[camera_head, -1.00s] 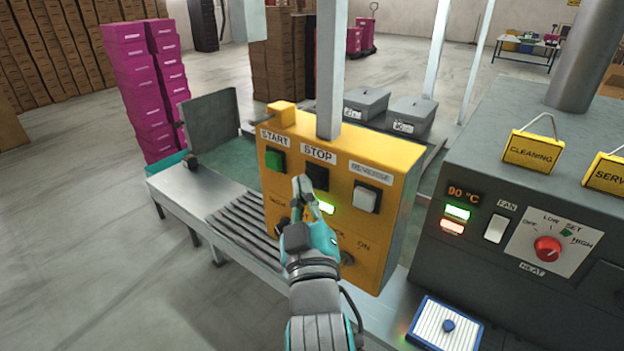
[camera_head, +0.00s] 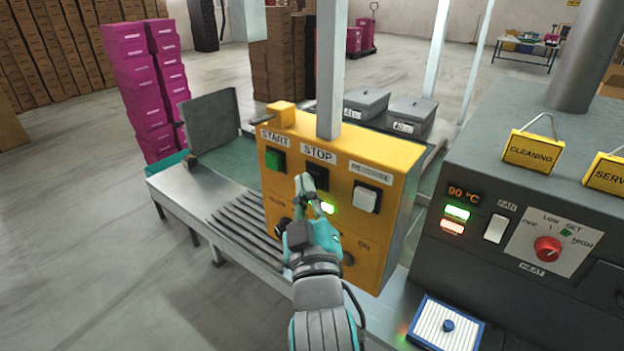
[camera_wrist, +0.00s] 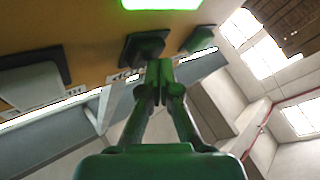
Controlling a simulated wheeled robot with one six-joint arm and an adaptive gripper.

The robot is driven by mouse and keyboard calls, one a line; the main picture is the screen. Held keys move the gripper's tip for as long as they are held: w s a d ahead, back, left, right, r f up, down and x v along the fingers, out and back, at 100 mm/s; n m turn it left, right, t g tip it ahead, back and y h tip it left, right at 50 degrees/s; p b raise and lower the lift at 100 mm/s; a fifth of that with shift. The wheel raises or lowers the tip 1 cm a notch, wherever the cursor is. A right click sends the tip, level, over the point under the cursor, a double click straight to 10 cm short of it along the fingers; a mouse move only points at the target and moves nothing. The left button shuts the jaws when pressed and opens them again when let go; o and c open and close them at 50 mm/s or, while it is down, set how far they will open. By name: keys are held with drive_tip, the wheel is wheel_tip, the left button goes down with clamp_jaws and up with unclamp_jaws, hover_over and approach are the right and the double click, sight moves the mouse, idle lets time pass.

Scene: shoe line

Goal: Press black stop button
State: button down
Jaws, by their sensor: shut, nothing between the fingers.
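The black stop button (camera_head: 317,176) sits under the STOP label on the yellow control box (camera_head: 396,222). It also shows as a dark square (camera_wrist: 146,44) in the wrist view. My gripper (camera_head: 303,182) is shut and empty, with its fingertips in front of the button's lower left edge. In the wrist view its fingertips (camera_wrist: 159,72) are close to the black button; whether they touch it I cannot tell. The button's lower left part is hidden by the fingers in the head view.
A green start button (camera_head: 275,159) is left of the stop button and a white reverse switch (camera_head: 367,198) is right of it. A lit green lamp (camera_head: 327,208) is below. A grey heater machine (camera_head: 470,180) stands at the right.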

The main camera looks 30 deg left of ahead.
drive_tip(key=shift+w, duration=0.3)
drive_tip(key=shift+s, duration=0.2)
idle(0.4)
drive_tip(key=shift+s, duration=0.8)
drive_tip(key=s, duration=0.5)
drive_tip(key=shift+a, duration=0.2)
idle(0.7)
